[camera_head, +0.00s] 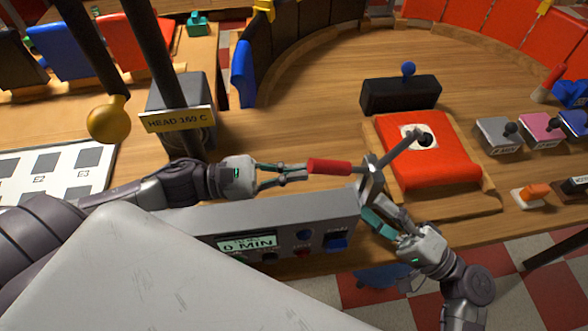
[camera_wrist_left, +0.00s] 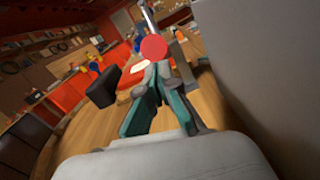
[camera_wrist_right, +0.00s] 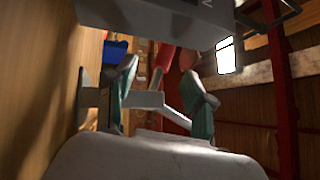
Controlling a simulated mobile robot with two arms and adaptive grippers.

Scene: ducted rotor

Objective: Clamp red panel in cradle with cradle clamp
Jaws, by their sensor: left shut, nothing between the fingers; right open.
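The red panel (camera_head: 425,155) lies in the wooden cradle (camera_head: 465,205) right of centre in the head view. The cradle clamp (camera_head: 372,182) is grey metal at the cradle's left front corner. Its arm reaches over the panel, with a black tip (camera_head: 423,139) over a white patch; contact is unclear. Its red handle (camera_head: 330,167) points left. My left gripper (camera_head: 303,171) is shut and empty at the handle's free end, whose round face (camera_wrist_left: 153,48) shows in the left wrist view. My right gripper (camera_head: 377,203) is open by the clamp's base, with a grey bar (camera_wrist_right: 150,100) between its fingers.
A control box (camera_head: 270,230) with a display and buttons stands just in front of my left gripper. A black block (camera_head: 400,95) with a blue knob sits behind the cradle.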

